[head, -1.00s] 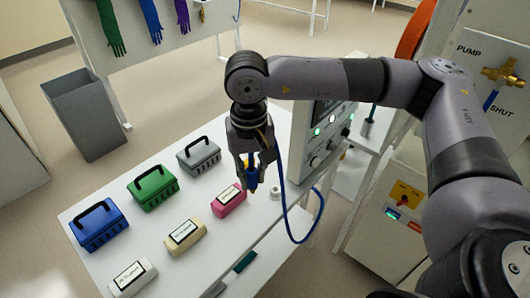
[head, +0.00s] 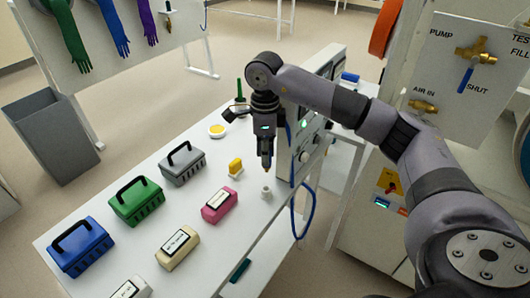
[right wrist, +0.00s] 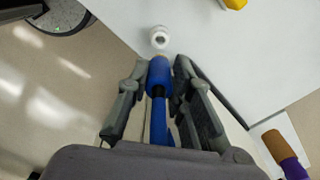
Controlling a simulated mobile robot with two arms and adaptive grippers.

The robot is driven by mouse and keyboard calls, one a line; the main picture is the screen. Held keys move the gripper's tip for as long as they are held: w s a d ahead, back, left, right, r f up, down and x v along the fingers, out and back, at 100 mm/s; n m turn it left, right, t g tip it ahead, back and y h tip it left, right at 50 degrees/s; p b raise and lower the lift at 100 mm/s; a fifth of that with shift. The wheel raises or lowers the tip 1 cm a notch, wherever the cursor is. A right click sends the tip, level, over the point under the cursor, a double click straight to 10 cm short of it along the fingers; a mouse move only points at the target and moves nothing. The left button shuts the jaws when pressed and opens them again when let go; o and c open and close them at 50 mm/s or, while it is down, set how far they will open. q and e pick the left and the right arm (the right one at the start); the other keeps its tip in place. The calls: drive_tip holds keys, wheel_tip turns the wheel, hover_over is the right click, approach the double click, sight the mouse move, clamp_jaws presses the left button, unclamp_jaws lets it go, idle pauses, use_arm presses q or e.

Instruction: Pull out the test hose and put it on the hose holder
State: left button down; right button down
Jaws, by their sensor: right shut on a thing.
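My right gripper (head: 267,158) is shut on the blue end piece of the test hose (head: 300,228), whose brass tip points down over the table. In the right wrist view the fingers grip both sides of the blue end (right wrist: 159,72). The hose hangs in a loop past the table's right edge. A small white round fitting (head: 266,192) with a hole stands on the table just below the tip; in the right wrist view the fitting (right wrist: 160,38) lies just ahead of the hose end, apart from it. I cannot identify the hose holder. My left gripper is out of view.
On the white table stand blue (head: 82,246), green (head: 137,201) and grey (head: 183,163) cases, a pink box (head: 220,205), a cream box (head: 177,246) and a yellow block (head: 235,167). An instrument panel (head: 310,150) rises at the table's right. A valve panel (head: 478,75) is farther right.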

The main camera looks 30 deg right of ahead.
sight(265, 168)
drive_tip(key=shift+f+b, duration=0.45)
drive_tip(key=shift+f, duration=0.15)
wheel_tip(265, 168, down, 3)
drive_tip(key=shift+f+b, duration=0.1)
drive_tip(key=shift+b, duration=1.05)
drive_tip(key=shift+f+b, duration=0.5)
drive_tip(key=shift+f, duration=0.25)
drive_tip(key=shift+s+f+b, duration=0.1)
drive_tip(key=shift+f+b, duration=1.15)
drive_tip(key=shift+f, duration=0.35)
drive_tip(key=c, duration=1.6)
unclamp_jaws()
drive_tip(key=shift+o, duration=1.3)
